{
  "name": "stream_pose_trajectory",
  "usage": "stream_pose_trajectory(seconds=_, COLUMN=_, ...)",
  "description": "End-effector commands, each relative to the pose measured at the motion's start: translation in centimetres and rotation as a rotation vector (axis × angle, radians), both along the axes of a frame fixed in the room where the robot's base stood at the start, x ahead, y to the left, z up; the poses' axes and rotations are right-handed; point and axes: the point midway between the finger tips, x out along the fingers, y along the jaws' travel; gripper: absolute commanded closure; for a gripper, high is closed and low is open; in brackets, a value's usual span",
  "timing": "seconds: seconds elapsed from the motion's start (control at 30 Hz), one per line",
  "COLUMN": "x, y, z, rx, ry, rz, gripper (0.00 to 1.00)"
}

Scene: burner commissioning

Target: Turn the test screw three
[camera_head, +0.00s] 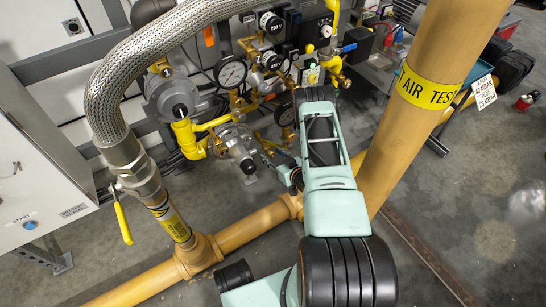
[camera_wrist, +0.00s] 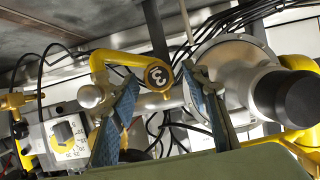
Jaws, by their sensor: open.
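A round dark face marked 3 in a yellow ring (camera_wrist: 158,76) sits at the end of a yellow bent pipe in the wrist view. The numeral appears upside down. I take it as the mark of test screw three; I cannot make out a separate screw slot. My gripper (camera_wrist: 160,80) is open, its two blue-grey fingers on either side of the marked end, with a gap visible at both sides. Whether the fingers reach its depth is unclear. In the head view my gripper (camera_head: 270,160) is small and partly hidden by my arm, beside the silver valve body (camera_head: 235,142).
A large silver housing with a black cap (camera_wrist: 285,97) is right of the fingers. In the head view, a braided hose (camera_head: 110,85), a gauge (camera_head: 231,72) and a thick yellow pipe (camera_head: 425,110) crowd the arm.

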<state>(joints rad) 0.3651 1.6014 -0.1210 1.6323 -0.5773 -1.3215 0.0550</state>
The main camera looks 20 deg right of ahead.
Motion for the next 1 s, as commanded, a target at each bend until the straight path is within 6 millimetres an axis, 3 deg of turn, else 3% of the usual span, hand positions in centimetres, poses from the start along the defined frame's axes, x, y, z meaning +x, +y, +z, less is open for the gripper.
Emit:
stream_pose_trajectory(seconds=0.13, x=0.0, y=-0.01, z=0.05, rx=0.0, ry=0.0, rz=0.0, gripper=0.57)
stream_pose_trajectory(seconds=0.5, x=-0.02, y=-0.01, z=0.04, rx=0.0, ry=0.0, rz=0.0, gripper=0.98)
stream_pose_trajectory(seconds=1.0, x=-0.15, y=0.25, z=-0.06, rx=-0.135, ry=-0.023, rz=0.0, gripper=0.99)
